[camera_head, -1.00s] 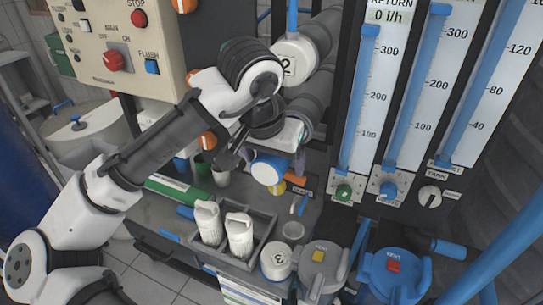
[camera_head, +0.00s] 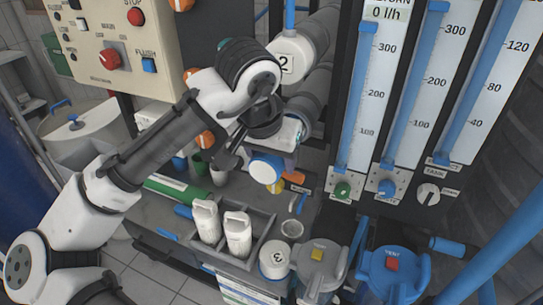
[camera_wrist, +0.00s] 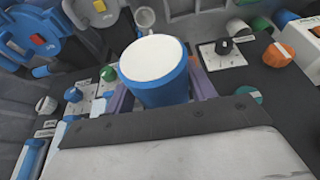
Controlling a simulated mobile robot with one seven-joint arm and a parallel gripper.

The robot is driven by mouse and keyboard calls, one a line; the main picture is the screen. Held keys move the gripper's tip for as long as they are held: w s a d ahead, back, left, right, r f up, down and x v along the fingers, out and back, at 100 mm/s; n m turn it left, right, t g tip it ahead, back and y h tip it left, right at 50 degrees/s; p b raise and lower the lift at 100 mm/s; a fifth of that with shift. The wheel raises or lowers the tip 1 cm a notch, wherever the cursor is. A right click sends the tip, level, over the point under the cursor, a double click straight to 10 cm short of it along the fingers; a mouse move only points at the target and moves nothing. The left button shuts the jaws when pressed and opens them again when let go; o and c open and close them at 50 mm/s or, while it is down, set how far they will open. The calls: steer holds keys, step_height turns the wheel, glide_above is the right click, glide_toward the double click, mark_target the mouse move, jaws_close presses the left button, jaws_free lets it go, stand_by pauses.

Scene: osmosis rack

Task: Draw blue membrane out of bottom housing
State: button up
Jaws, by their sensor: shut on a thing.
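The blue membrane (camera_head: 265,171) shows as a short cylinder end with a white face and a blue rim, pointing down and left. In the wrist view the membrane (camera_wrist: 153,62) sits between purple fingers. My gripper (camera_head: 287,163) is shut on it. The bottom housing (camera_head: 309,97) is the grey tube below the housing marked 2. Its open end is hidden behind my gripper and arm, so I cannot tell how much of the membrane is still inside.
Below stands a grey tray (camera_head: 262,232) with two white bottles. Flow meters (camera_head: 362,100) rise to the right, and a control panel (camera_head: 112,45) is at upper left.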

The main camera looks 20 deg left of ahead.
steer(key=s+p, duration=0.1)
steer(key=s, duration=1.1)
steer(key=shift+a, duration=0.2)
stand_by(2.1)
steer(key=o, duration=1.3)
steer(key=v, duration=1.4)
